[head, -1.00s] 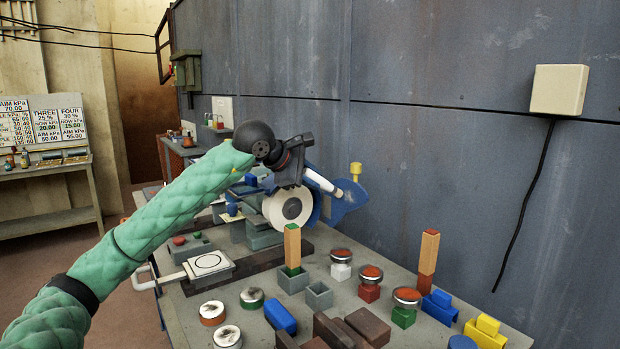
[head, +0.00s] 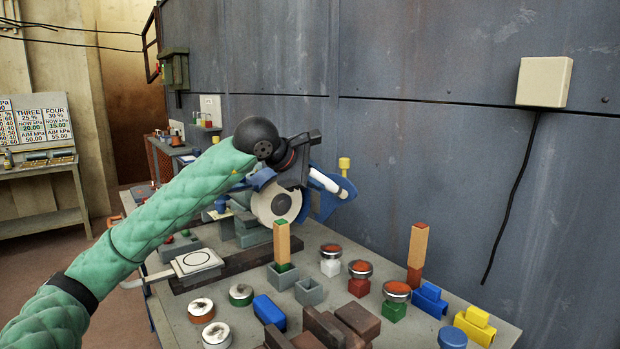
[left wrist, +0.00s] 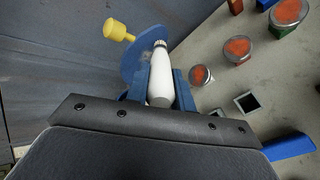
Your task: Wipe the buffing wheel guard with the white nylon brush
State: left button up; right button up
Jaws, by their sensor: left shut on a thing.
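The white nylon brush (head: 324,181) is held in my left gripper (head: 303,168), which is shut on it. In the left wrist view the brush (left wrist: 160,88) shows as a white rounded body with a grey end, between the two blue fingers. The blue buffing wheel guard (head: 335,198), with a yellow knob, stands right behind the brush; the guard also shows in the left wrist view (left wrist: 135,62). The brush overlaps the guard in both views; I cannot tell if they touch. The pale buffing wheel (head: 273,205) is below my gripper. My right gripper is not in view.
A grey bench (head: 370,275) carries upright wooden blocks (head: 282,243), round tins (head: 331,252), open grey boxes (head: 310,291) and coloured blocks. The metal wall (head: 430,150) stands close behind the guard. A white-topped plate (head: 196,262) lies left of the wheel.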

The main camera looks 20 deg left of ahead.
pick_arm(q)
jog(key=shift+s+d, duration=0.1)
jog(key=shift+d, duration=0.1)
jog(key=w+a+b, duration=0.1)
jog(key=w+a, duration=0.2)
jog(key=a, duration=0.3)
jog(key=shift+b, duration=0.4)
dwell(0.5)
jog(key=shift+s, duration=0.15)
jog(key=s+b, duration=0.1)
jog(key=s+a, duration=0.1)
jog(key=s, duration=0.1)
jog(key=s+a+b, duration=0.1)
jog(key=s, duration=0.1)
jog(key=shift+s+a+b, duration=0.15)
jog(key=shift+a+b, duration=0.1)
jog(key=shift+b, duration=0.1)
